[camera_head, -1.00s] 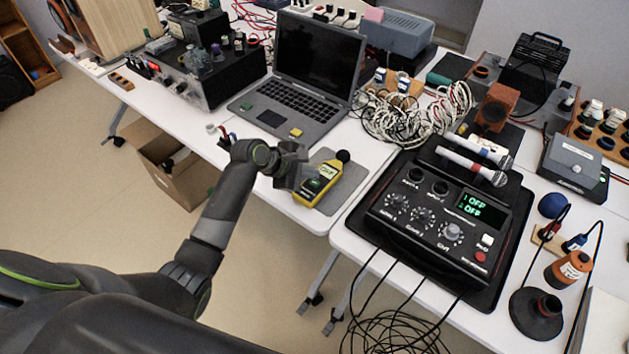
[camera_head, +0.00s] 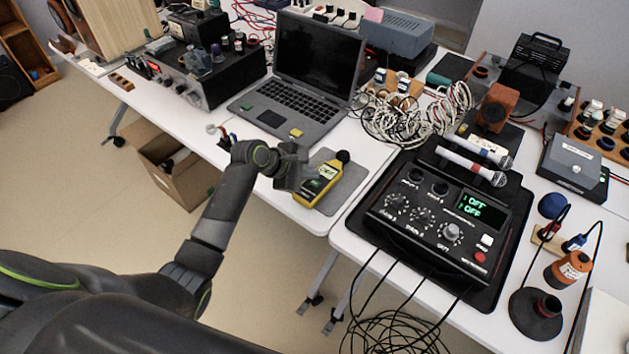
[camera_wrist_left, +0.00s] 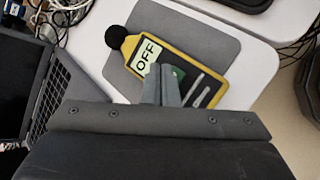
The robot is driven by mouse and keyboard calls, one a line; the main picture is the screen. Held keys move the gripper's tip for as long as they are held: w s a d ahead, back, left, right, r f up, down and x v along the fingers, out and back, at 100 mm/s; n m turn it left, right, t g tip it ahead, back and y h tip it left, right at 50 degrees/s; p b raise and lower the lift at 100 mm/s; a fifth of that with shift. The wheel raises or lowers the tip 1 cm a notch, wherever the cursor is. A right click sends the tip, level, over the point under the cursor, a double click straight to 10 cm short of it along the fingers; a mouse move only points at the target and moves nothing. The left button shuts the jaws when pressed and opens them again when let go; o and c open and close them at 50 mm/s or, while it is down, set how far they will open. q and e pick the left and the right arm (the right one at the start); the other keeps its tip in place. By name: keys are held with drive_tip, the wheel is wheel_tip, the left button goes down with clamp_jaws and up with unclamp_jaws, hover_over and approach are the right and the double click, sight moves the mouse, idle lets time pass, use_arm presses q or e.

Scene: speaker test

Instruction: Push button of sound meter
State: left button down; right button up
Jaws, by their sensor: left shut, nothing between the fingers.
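The sound meter (camera_head: 308,199) is yellow and black with a round black foam tip, and lies on a grey mat (camera_head: 351,179) at the table's front edge. In the left wrist view the sound meter (camera_wrist_left: 188,64) shows a display reading "OFF" and a green button (camera_wrist_left: 179,72), partly hidden behind my fingers. My left gripper (camera_head: 311,184) is shut and empty, with its fingertips over the meter's face by the button. The closed fingertips (camera_wrist_left: 166,72) also show in the wrist view. I cannot tell whether they touch the button. My right gripper is not in view.
An open laptop (camera_head: 300,95) stands behind and left of the meter. A black mixer box (camera_head: 435,220) with knobs and a lit display stands to the right, with two microphones behind it. Tangled white cables (camera_head: 415,115) lie behind. A cardboard box (camera_head: 175,175) is on the floor.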

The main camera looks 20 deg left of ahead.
sight(311, 184)
use_arm(q)
drive_tip(key=shift+f, duration=0.3)
drive_tip(key=shift+f, duration=0.55)
idle(0.6)
drive_tip(key=shift+r+p, duration=0.95)
drive_tip(key=shift+p, duration=0.65)
wheel_tip(311, 184, up, 6)
drive_tip(key=p, duration=0.8)
